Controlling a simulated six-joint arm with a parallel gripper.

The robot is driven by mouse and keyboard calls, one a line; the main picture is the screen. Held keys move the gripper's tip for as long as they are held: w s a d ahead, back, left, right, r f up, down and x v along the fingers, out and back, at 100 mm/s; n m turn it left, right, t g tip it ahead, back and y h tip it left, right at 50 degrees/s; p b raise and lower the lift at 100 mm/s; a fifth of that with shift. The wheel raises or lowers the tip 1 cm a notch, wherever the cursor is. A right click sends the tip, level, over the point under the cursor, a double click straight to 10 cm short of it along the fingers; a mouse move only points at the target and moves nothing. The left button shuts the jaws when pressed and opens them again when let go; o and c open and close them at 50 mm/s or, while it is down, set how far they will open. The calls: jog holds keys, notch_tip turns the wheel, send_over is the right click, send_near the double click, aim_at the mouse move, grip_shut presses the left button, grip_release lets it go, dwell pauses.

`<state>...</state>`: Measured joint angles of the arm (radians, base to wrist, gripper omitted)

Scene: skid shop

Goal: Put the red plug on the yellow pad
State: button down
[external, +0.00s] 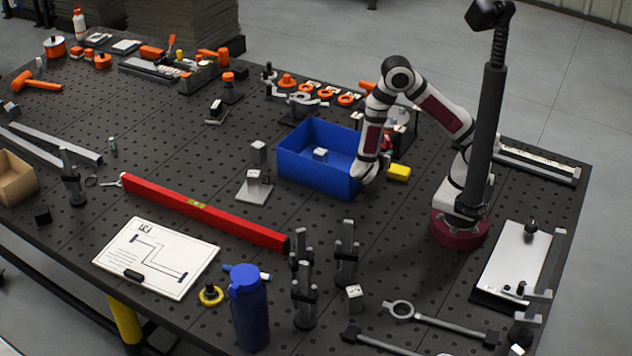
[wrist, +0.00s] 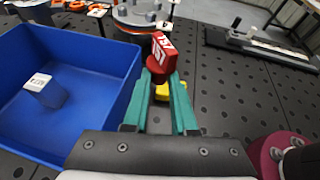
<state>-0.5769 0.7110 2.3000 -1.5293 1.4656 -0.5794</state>
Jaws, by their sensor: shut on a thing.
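The red plug (wrist: 161,52), with white lettering on its faces, is held between the teal fingers of my gripper (wrist: 166,82) in the wrist view. The gripper is shut on it. A bit of the plug (external: 387,143) shows behind my arm in the external view. The yellow pad (external: 398,172) lies on the bench just right of my gripper and the blue bin. In the wrist view, part of the yellow pad (wrist: 161,93) shows between the fingers, below the plug; the rest is hidden. I cannot tell the exact gap between plug and pad.
The blue bin (external: 304,173) stands directly left of my gripper, its wall close by. It holds a grey block with a white label (wrist: 38,82). A round grey fixture (wrist: 139,12) stands beyond the plug. Bare perforated bench (wrist: 235,95) lies to the right.

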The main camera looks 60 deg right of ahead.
aim_at(399, 173)
jog(key=s+d+m+g, duration=0.2)
jog(key=d+m+g, duration=0.1)
jog(key=d, duration=0.2)
jog(key=f, duration=0.7)
jog(key=shift+d+f, duration=0.25)
jog(key=shift+f, duration=0.1)
jog(key=shift+f, duration=0.15)
jog(key=c, duration=0.7)
grip_release()
